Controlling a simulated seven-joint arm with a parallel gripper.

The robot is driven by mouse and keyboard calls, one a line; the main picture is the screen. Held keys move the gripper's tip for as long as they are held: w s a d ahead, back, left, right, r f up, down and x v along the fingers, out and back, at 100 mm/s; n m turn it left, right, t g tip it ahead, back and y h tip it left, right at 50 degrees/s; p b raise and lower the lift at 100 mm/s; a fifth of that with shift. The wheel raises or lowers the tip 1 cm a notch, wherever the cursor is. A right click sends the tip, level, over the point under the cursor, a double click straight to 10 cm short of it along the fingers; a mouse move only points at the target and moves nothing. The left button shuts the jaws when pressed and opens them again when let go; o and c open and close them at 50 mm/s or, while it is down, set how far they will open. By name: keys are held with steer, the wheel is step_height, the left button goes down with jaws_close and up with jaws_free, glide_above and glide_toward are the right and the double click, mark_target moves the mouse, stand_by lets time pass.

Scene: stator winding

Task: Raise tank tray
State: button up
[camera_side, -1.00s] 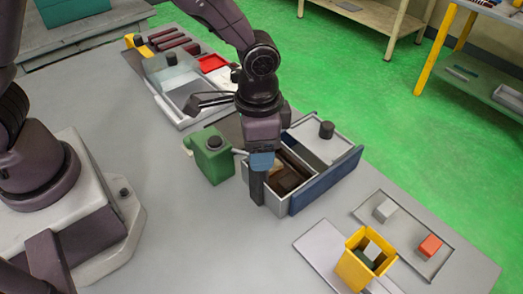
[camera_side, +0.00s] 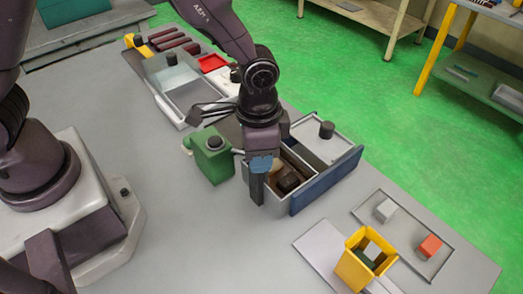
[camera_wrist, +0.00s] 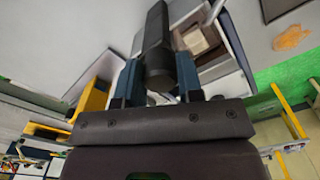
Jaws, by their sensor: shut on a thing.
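A light grey box with a dark blue side wall (camera_side: 326,181) stands in the middle of the bench. Its near compartment holds a dark brown block (camera_side: 288,181); its far part has a pale cover with a black knob (camera_side: 327,130). I cannot tell which part is the tank tray. My gripper (camera_side: 259,178) points down at the box's near left end. In the wrist view, my gripper (camera_wrist: 157,82) is shut on a dark rounded post (camera_wrist: 156,40) between its blue fingers. The post's lower end and its join to the box are hidden.
A green canister (camera_side: 213,158) stands close left of the box. A yellow open bin (camera_side: 362,262) and a recessed tray with grey and orange blocks (camera_side: 430,246) lie at the front right. A clear-walled tray (camera_side: 188,92) is behind.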

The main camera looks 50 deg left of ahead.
steer(key=shift+r, duration=2.35)
steer(key=o, duration=0.7)
step_height(320, 180, up, 6)
steer(key=shift+r, duration=0.1)
steer(key=s+a+r+n+t, duration=0.2)
steer(key=s+a+r, duration=0.2)
steer(key=a, duration=0.1)
steer(key=s+a+r+n+t, duration=0.1)
steer(key=s+a+r+n, duration=0.1)
steer(key=s+a+r, duration=0.2)
steer(key=s+a+r+n+t, duration=0.2)
steer(key=s+a+r, duration=0.2)
steer(key=a, duration=0.2)
steer(key=shift+s+a+t, duration=0.25)
steer(key=shift+s+t, duration=0.05)
steer(key=shift+s, duration=0.05)
